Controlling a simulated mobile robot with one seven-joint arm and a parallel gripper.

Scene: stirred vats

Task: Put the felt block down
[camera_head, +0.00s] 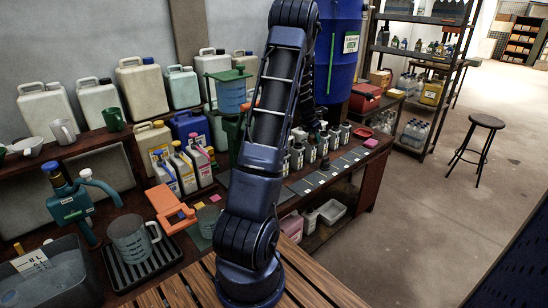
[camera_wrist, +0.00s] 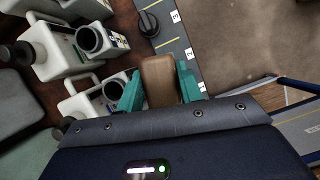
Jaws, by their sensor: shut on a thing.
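The felt block (camera_wrist: 160,82) is a tan-brown block in the wrist view. The teal fingers of my gripper (camera_wrist: 160,70) press on it from both sides, so my gripper is shut on it. The block appears over the edge of a grey strip (camera_wrist: 172,40) with numbered white labels; whether it touches the strip, I cannot tell. In the head view my arm stands in front of the bench, and I cannot make out the block there.
In the head view small bottles (camera_head: 310,152) line the bench beside the grey strip. A pink item (camera_head: 371,143) lies at the strip's right. A stool (camera_head: 478,138) stands on open floor.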

